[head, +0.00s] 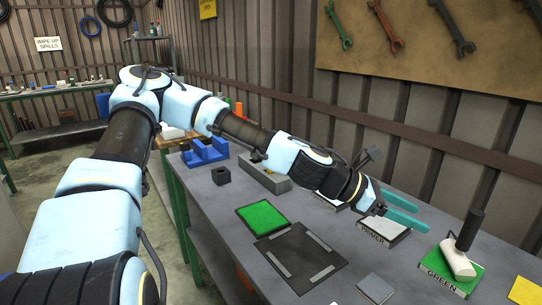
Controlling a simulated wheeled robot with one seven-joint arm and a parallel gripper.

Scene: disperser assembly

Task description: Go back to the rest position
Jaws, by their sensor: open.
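My arm reaches from the left across the workbench (215,205). My gripper (422,220) has two teal fingers, spread apart with nothing visible between them. It is above the right part of the bench, over a pale labelled block (383,235) that it partly hides. To its right, a white piece with a dark cylinder (459,250) stands on a green block marked GREEN (435,272). The gripper appears apart from that piece.
A green pad (262,217), a dark plate with grey strips (298,262) and a grey square (376,287) lie on the bench. A blue holder (205,153), black cube (221,176) and grey block (264,179) stand farther back. A yellow piece (525,291) is at right.

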